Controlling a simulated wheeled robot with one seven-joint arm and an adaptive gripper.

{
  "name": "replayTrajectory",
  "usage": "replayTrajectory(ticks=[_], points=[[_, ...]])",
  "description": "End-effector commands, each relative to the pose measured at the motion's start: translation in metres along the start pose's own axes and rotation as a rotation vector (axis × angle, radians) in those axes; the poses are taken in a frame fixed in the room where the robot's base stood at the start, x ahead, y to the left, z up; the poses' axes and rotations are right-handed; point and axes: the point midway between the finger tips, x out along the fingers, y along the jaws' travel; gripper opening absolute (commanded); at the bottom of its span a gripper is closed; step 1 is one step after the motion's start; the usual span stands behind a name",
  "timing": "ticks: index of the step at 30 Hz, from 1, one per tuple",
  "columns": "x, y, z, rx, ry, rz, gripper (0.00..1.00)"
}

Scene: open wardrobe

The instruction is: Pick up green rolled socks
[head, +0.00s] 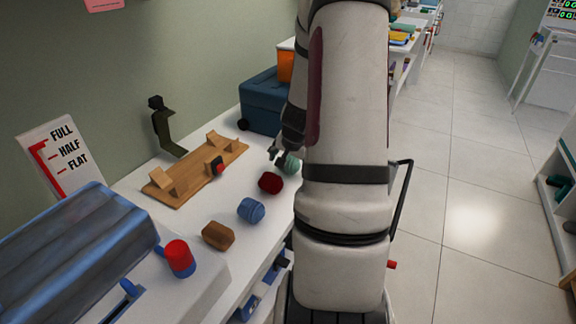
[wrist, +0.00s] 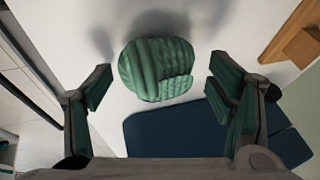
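The green rolled socks (head: 289,164) lie on the white table at the far end of a row of rolled socks, partly hidden by my arm in the head view. In the wrist view the green socks (wrist: 156,69) are a ribbed ball on the white surface, ahead of and between my fingers. My gripper (wrist: 158,88) is open, with one finger to the left and one to the right. Neither finger touches the socks. In the head view my gripper (head: 279,155) is small and partly hidden beside the socks.
Dark red (head: 270,182), blue (head: 250,210) and brown (head: 218,236) rolls lie in a row nearer. A wooden stand (head: 196,174) is left of them. A blue box (head: 262,100) stands behind the green socks. The wrist view shows a dark blue surface (wrist: 175,134) near the fingers.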

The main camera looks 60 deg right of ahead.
Motion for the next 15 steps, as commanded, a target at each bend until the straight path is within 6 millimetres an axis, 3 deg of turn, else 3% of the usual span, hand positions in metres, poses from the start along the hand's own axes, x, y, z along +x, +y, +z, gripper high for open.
replayTrajectory(ticks=[1,5,15], points=[[-0.0001,0.0001,0.0000,0.000,0.000,0.000,0.57],[-0.0001,0.0002,0.0001,0.000,0.000,0.000,0.30],[-0.0011,-0.0002,-0.0003,0.000,0.000,0.000,0.30]])
